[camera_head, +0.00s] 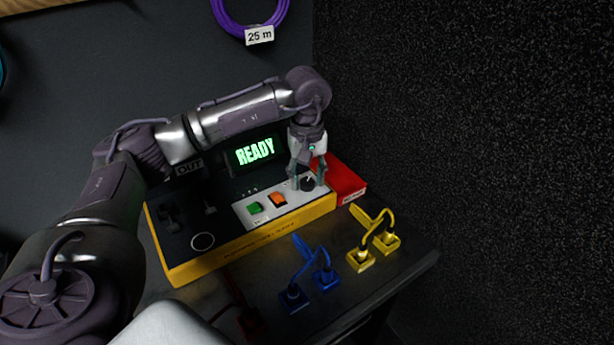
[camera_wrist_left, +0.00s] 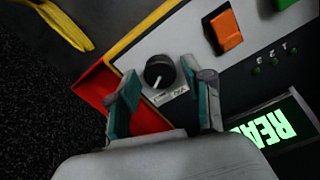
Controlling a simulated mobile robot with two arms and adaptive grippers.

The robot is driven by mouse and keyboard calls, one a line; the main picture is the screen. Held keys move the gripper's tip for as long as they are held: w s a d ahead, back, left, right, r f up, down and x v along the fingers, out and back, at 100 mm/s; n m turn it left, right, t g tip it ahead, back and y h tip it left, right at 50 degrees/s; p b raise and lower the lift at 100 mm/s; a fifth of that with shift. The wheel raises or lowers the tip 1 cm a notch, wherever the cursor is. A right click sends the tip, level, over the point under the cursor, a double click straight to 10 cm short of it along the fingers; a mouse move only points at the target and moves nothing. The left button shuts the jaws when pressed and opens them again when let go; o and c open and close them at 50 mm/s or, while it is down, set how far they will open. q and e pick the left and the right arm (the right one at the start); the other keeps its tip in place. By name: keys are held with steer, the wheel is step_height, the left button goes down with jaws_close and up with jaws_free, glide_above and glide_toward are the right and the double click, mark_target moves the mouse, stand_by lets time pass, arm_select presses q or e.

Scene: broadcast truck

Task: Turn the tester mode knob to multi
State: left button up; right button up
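The yellow-edged tester (camera_head: 250,243) stands on the table, its screen (camera_head: 255,151) reading READY in green. Its black mode knob (camera_head: 308,183) is at the right end of the light panel. In the left wrist view the knob (camera_wrist_left: 159,72) shows a white pointer line, with small lettering beside it too small to read. My left gripper (camera_head: 307,186) points down over the knob. In the wrist view its two fingers (camera_wrist_left: 163,98) are apart, with the knob just beyond and between their tips; I cannot tell whether they touch it. My right gripper is not in view.
A green button (camera_head: 255,208) and an orange switch (camera_head: 278,199) sit left of the knob. A red box (camera_head: 345,181) lies close behind the tester's right end. Blue (camera_head: 322,279) and yellow (camera_head: 361,259) cable connectors lie in front. A purple cable coil hangs on the wall.

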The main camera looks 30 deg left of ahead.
mark_target(307, 181)
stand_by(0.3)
arm_select(q)
step_height(307, 181, up, 12)
stand_by(0.4)
stand_by(0.4)
